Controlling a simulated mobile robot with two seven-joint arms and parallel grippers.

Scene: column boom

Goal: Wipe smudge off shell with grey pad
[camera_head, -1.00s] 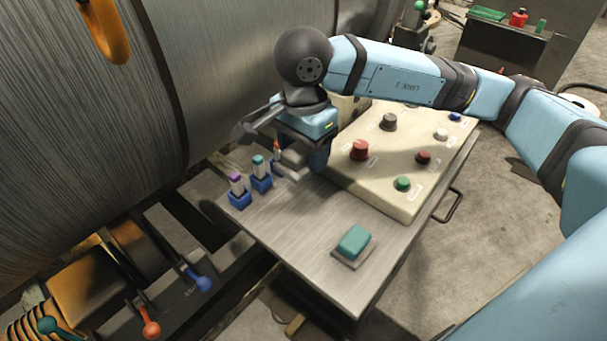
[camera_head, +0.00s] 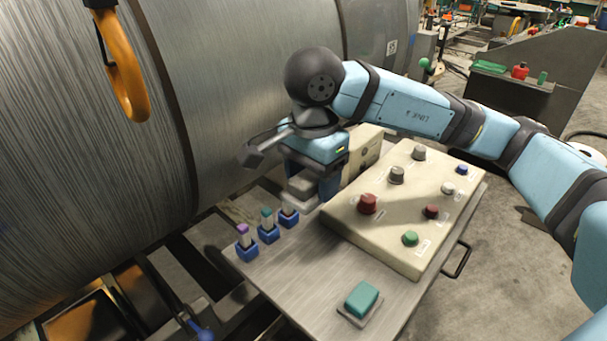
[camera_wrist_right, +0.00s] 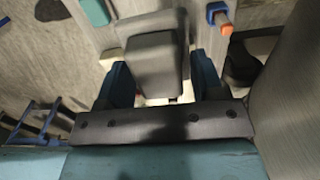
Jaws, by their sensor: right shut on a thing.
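The shell (camera_head: 260,90) is the big brushed-metal cylinder filling the left and top of the head view; I cannot make out a smudge on it. My right gripper (camera_head: 310,190) is shut on the grey pad (camera_head: 299,191) and holds it above the far-left part of the panel table, beside the shell. In the right wrist view the grey pad (camera_wrist_right: 155,65) sits between the blue fingers of the right gripper (camera_wrist_right: 164,85). Whether the pad touches anything is hard to tell, but it looks apart from the shell. My left gripper is not in view.
A metal table (camera_head: 300,270) carries a cream control box (camera_head: 400,225) with several knobs, a teal block (camera_head: 362,298) and three blue-based switches (camera_head: 268,232) near the shell. An orange hook (camera_head: 127,80) hangs at upper left.

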